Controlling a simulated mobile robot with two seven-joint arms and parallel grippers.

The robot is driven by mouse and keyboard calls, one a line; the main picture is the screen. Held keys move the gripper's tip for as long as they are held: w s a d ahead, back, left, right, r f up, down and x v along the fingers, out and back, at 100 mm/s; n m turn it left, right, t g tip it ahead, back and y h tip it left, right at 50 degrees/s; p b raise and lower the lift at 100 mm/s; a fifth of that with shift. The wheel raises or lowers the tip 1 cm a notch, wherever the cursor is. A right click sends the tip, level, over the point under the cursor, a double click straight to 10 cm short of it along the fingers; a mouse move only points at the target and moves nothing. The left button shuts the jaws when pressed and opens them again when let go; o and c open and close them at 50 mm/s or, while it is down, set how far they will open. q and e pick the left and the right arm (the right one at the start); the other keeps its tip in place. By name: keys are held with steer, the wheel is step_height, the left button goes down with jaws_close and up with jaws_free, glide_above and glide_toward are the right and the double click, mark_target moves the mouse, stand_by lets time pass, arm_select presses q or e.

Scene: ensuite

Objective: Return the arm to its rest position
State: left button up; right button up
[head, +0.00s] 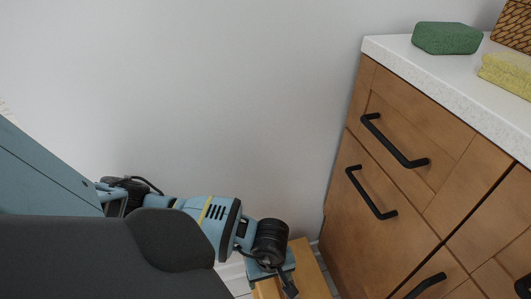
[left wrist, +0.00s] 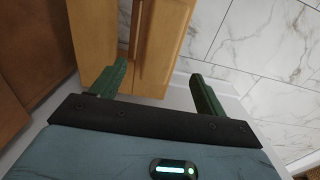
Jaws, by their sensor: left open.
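My left arm comes in from the left in the head view and reaches down along the wall to the bottom middle. My left gripper (head: 289,287) is at its end, low beside the wooden cabinet and partly cut off by the frame's lower edge. In the left wrist view its two green fingers (left wrist: 158,88) are spread apart with nothing held between them. A light wooden piece (left wrist: 148,30) shows beyond and between the fingers; I cannot tell how far off it is. It also shows by the gripper in the head view (head: 306,262). My right gripper is not in view.
A brown cabinet (head: 410,200) with black handles stands at right, under a white countertop (head: 400,48). On it are a green block (head: 447,38), a yellow sponge (head: 507,72) and a woven item (head: 515,25). A plain wall (head: 220,90) lies behind; marble tiles (left wrist: 265,40) show in the wrist view.

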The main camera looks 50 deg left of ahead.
arm_select(q)
steer(key=shift+r, duration=0.35)
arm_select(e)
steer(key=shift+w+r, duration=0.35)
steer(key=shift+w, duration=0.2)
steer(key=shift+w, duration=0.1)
